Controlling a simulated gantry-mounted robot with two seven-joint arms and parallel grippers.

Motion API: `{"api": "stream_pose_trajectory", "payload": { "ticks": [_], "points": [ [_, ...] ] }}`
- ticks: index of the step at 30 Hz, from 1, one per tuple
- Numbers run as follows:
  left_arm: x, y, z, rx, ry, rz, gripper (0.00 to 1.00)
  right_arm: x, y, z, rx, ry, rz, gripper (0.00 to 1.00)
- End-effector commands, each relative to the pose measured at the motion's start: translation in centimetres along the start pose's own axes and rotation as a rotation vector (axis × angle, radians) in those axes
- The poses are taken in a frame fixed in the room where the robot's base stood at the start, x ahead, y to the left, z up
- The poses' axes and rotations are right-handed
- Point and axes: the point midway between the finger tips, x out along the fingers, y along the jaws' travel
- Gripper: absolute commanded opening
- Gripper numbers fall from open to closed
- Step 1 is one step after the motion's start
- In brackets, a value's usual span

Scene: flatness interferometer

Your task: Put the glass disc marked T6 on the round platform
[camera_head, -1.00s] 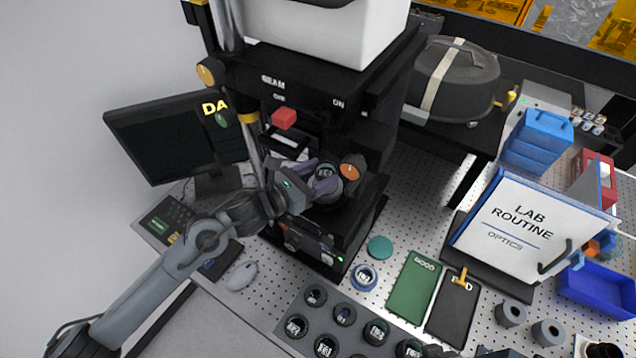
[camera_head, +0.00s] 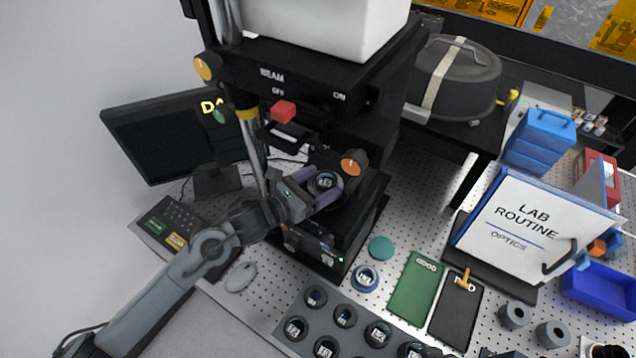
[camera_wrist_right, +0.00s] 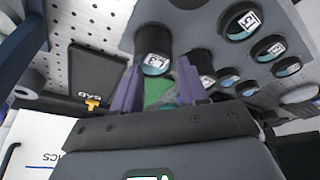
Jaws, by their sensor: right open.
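A glass disc (camera_head: 325,182) in a dark ring, with a small white mark too small to read, sits at the round platform under the instrument. The platform's surface is mostly hidden by the disc and my left gripper (camera_head: 318,187). The gripper's two purple fingers lie on either side of the disc; whether they press on it or stand apart cannot be told. My right gripper (camera_wrist_right: 158,82) is open and empty in the right wrist view, near a dark-ringed disc (camera_wrist_right: 154,62) in the grey tray.
The grey tray (camera_head: 283,325) holds several marked discs. A blue-ringed piece (camera_head: 365,278) and a teal round piece (camera_head: 381,247) lie beside the instrument. Green (camera_head: 414,289) and black (camera_head: 456,314) mats lie to the right. An orange knob (camera_head: 352,163) stands close to my left fingers.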

Motion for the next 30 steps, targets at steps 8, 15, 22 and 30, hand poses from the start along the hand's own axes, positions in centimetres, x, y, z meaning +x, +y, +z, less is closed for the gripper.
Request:
{"api": "stream_pose_trajectory", "payload": {
  "ticks": [8,15,22,30],
  "points": [
    [0.0,0.0,0.0,0.0,0.001,0.0,0.84,-0.1,0.1,0.0,-0.002,0.0,0.002,0.43],
    [-0.7,0.1,0.4,0.001,0.002,0.001,0.84,-0.8,0.2,-0.2,-0.009,0.0,0.007,0.43],
    [-4.7,0.1,0.3,0.001,0.003,0.003,0.84,-1.6,0.3,-0.5,-0.01,0.0,0.008,0.43],
    [-9.4,0.0,0.4,0.001,0.002,0.0,0.84,-2.0,0.2,-0.6,-0.006,0.0,0.005,0.43]
  ]
}}
